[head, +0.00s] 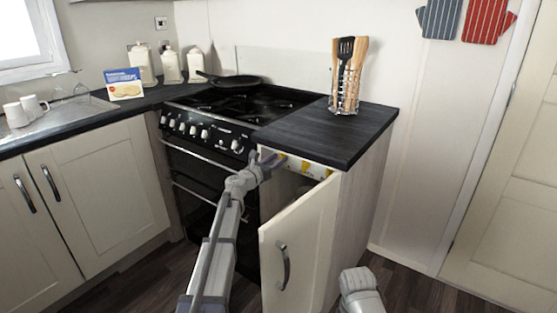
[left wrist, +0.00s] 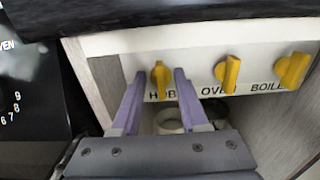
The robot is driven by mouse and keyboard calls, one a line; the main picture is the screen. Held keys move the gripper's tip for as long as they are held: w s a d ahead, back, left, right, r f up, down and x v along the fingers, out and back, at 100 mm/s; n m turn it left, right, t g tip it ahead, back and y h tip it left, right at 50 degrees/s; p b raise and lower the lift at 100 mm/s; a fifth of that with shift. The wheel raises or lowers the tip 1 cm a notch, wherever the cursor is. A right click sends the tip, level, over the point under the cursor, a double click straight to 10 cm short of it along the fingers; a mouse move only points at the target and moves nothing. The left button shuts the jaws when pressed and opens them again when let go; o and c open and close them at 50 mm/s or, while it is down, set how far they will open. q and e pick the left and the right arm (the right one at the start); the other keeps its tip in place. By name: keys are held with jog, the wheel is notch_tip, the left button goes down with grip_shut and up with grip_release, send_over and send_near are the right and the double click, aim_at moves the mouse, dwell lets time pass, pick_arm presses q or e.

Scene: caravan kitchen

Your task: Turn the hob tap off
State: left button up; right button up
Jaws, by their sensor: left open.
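The yellow hob tap (left wrist: 161,76) is on a white panel above the label "HOB", its handle standing roughly upright in the left wrist view. My left gripper (left wrist: 160,78) is open, with one finger on each side of the hob tap; I cannot tell whether either touches it. In the head view my left gripper (head: 274,163) reaches the panel under the worktop, and the hob tap is hard to make out there. Of my right arm only a grey link (head: 360,288) shows at the bottom; its fingers are out of view.
The yellow oven tap (left wrist: 228,72) and boiler tap (left wrist: 292,70) are to the right on the same panel. The worktop edge (left wrist: 200,14) overhangs closely above. The open cupboard door (head: 287,250) stands beside my left arm. The cooker (head: 215,135) is to the left.

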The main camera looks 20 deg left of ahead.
pick_arm(q)
jog(key=shift+w+d, duration=0.2)
jog(key=shift+w, duration=0.25)
grip_shut()
dwell(0.3)
